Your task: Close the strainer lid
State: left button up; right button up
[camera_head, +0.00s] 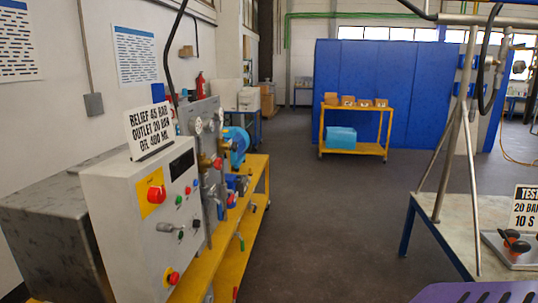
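I cannot make out a strainer or its lid for certain in the head view. A blue round flanged part (236,141) sits among the pipework on the yellow bench (258,178); I cannot tell whether it belongs to the strainer. A smaller blue fitting (238,184) lies nearer on the same bench. Neither of my grippers is in view.
A grey control box (128,215) with a red button stands at the near left. A metal-topped table (470,212) with a tray (528,258) and a tripod stand (442,165) is at right. A yellow cart (357,148) stands farther back. The middle floor (330,220) is clear.

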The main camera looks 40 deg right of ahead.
aim_at(226, 167)
jog(key=i+l+z, duration=0.3)
jog(key=l, duration=0.2)
jog(key=i+l+z, duration=0.3)
jog(key=i+l, duration=0.05)
jog(key=l, duration=0.1)
